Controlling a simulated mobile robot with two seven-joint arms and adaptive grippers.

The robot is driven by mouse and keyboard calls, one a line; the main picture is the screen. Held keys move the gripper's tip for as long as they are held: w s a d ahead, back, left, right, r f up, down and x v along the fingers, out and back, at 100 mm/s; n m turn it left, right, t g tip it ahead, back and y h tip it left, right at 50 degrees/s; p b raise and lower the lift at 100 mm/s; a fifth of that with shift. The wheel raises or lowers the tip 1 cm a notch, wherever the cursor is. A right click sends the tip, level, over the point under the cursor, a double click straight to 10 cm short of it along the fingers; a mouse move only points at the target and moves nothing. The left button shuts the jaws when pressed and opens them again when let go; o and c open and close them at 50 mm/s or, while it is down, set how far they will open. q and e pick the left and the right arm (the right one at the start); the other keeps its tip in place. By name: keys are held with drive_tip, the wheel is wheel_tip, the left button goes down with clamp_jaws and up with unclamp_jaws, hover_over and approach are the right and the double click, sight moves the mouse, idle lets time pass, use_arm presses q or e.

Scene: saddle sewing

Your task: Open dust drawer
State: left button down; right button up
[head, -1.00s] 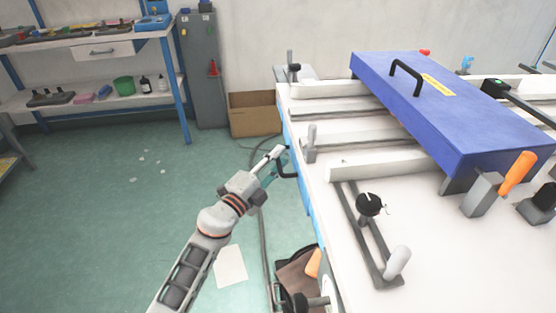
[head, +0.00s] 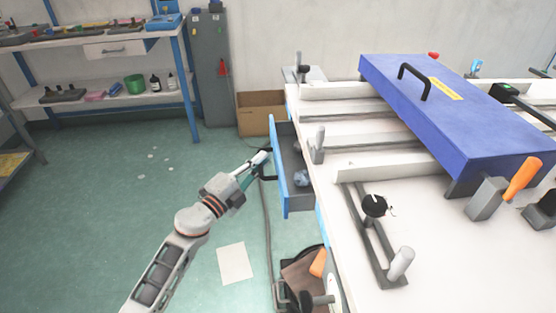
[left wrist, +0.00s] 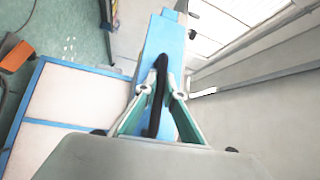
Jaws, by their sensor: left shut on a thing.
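The dust drawer (head: 281,165) has a blue front and sticks partly out of the left side of the white machine. Its inside shows grey, with a small bluish-grey lump (head: 301,178) in it. My left gripper (head: 262,161) is shut on the drawer's black handle. In the left wrist view the dark handle (left wrist: 158,95) runs between the two fingers (left wrist: 155,105), in front of the blue drawer front (left wrist: 163,45). My right gripper is in neither view.
The white machine (head: 330,215) with a blue cover (head: 450,110) fills the right side. A cardboard box (head: 262,113) and grey cabinet (head: 211,70) stand behind the drawer. A brown bin (head: 300,275) stands below on the floor. The green floor (head: 110,215) at left is mostly clear.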

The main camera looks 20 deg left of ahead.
use_arm(q)
drive_tip(key=s+a, duration=0.3)
drive_tip(key=a, duration=0.4)
drive_tip(key=s+a, duration=0.3)
drive_tip(key=a, duration=0.5)
drive_tip(key=shift+s+a, duration=0.25)
drive_tip(key=shift+s, duration=0.05)
drive_tip(key=c, duration=2.1)
unclamp_jaws()
drive_tip(key=shift+c, duration=0.2)
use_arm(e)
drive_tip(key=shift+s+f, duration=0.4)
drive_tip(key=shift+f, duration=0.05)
use_arm(q)
drive_tip(key=v, duration=1.2)
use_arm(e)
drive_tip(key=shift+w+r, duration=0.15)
